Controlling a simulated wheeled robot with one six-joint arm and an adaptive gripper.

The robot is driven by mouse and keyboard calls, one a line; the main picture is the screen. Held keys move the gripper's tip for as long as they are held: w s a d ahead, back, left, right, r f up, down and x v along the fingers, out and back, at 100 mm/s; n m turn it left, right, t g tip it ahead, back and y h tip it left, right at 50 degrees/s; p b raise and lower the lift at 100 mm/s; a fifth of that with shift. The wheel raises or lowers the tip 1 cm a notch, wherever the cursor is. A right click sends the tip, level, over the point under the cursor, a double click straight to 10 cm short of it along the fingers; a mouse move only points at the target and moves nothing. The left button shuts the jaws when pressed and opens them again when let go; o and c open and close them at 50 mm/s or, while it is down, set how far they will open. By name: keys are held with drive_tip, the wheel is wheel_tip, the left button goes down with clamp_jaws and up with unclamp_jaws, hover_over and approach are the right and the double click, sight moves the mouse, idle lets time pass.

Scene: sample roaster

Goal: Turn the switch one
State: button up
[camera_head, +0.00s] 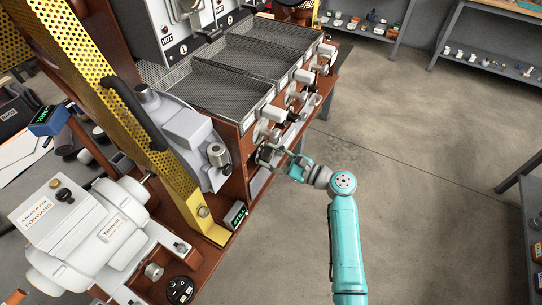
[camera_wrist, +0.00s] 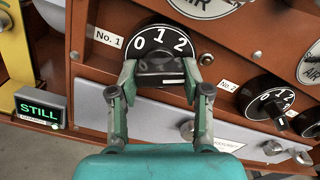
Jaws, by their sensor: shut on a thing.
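Switch one is a black round dial (camera_wrist: 148,42) with white digits 0, 1 and 2 and a "No. 1" label beside it. It sits on the brown front panel in the wrist view. My gripper (camera_wrist: 160,74) is shut on its black knob (camera_wrist: 160,66), one finger at each side. A short white mark shows at the knob's lower edge; I cannot tell which digit the knob is set to. In the head view my gripper (camera_head: 271,155) is at the panel's near end and hides most of the dial.
A second dial (camera_wrist: 268,98), labelled No. 2, is to the right. A green "STILL" display (camera_wrist: 40,110) is at the left. Metal trays (camera_head: 225,85) sit above the panel, with several knobs along the front. The floor (camera_head: 420,120) to the right is clear.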

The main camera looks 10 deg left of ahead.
drive_tip(key=n, duration=0.7)
drive_tip(key=shift+r+n, duration=0.1)
drive_tip(key=shift+n, duration=0.3)
drive_tip(key=n, duration=0.4)
drive_tip(key=shift+w, duration=0.1)
drive_tip(key=n, duration=0.4)
drive_tip(key=shift+r, duration=0.1)
drive_tip(key=n, duration=0.5)
drive_tip(key=shift+n, duration=0.3)
drive_tip(key=n, duration=0.4)
drive_tip(key=shift+r+n, duration=0.1)
drive_tip(key=shift+n, duration=0.2)
drive_tip(key=o, duration=1.2)
drive_tip(key=shift+c, duration=0.2)
